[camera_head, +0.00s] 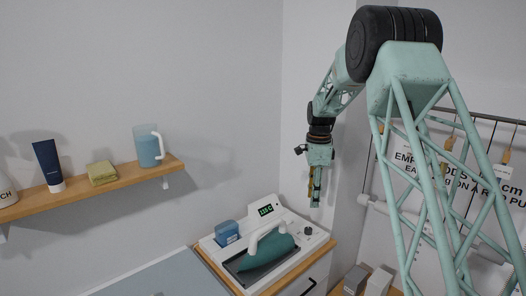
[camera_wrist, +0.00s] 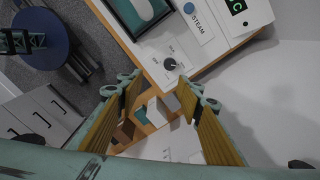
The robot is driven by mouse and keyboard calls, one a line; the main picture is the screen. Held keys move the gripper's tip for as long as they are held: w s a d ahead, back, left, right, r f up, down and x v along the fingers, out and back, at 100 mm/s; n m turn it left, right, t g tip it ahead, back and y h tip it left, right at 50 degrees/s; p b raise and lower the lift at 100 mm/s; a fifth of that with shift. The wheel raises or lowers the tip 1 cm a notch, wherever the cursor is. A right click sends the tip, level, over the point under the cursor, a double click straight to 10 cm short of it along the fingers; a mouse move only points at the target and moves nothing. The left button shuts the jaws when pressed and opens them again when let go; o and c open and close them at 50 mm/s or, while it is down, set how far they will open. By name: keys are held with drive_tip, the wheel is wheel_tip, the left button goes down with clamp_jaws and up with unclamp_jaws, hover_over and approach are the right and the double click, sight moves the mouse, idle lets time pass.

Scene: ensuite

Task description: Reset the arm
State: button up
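My gripper (camera_head: 315,188) hangs from my green arm at the middle right in the head view, pointing down. It is in the air, to the right of the steam iron station (camera_head: 222,251). In the wrist view, the two yellow-padded fingers of my gripper (camera_wrist: 158,84) stand apart with nothing held between them. A dial (camera_wrist: 170,64) of the station shows beyond the fingertips. Small boxes (camera_wrist: 157,112) lie lower down, seen through the gap.
The station holds a teal iron (camera_head: 268,249) on a wood-edged cabinet. A wall shelf (camera_head: 112,187) at left carries a blue mug (camera_head: 149,147), a folded cloth (camera_head: 101,172) and a dark tube (camera_head: 47,164). A signboard with hanging tags stands at right. A round blue stool (camera_wrist: 38,50) stands on the floor.

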drive_tip(key=s+r+n+t+b, duration=0.1)
drive_tip(key=s+r+n, duration=0.2)
drive_tip(key=s+r, duration=0.55)
drive_tip(key=s+r+n+b, duration=0.1)
drive_tip(key=s+r+n, duration=0.35)
drive_tip(key=s, duration=0.75)
drive_tip(key=s+r+n+t+b, duration=0.1)
drive_tip(key=s+r+n, duration=0.1)
drive_tip(key=s+r, duration=0.7)
drive_tip(key=s+f+n, duration=0.2)
drive_tip(key=s+n, duration=0.1)
drive_tip(key=s, duration=0.9)
drive_tip(key=s+f+n+t+b, duration=0.1)
drive_tip(key=s+f+n, duration=0.1)
drive_tip(key=s, duration=1)
drive_tip(key=s+f+n+b, duration=0.1)
drive_tip(key=s+n, duration=0.3)
drive_tip(key=s, duration=0.7)
drive_tip(key=shift+s+d+f+t, duration=0.15)
drive_tip(key=shift+s+f+t, duration=0.15)
drive_tip(key=shift+s+f, duration=0.1)
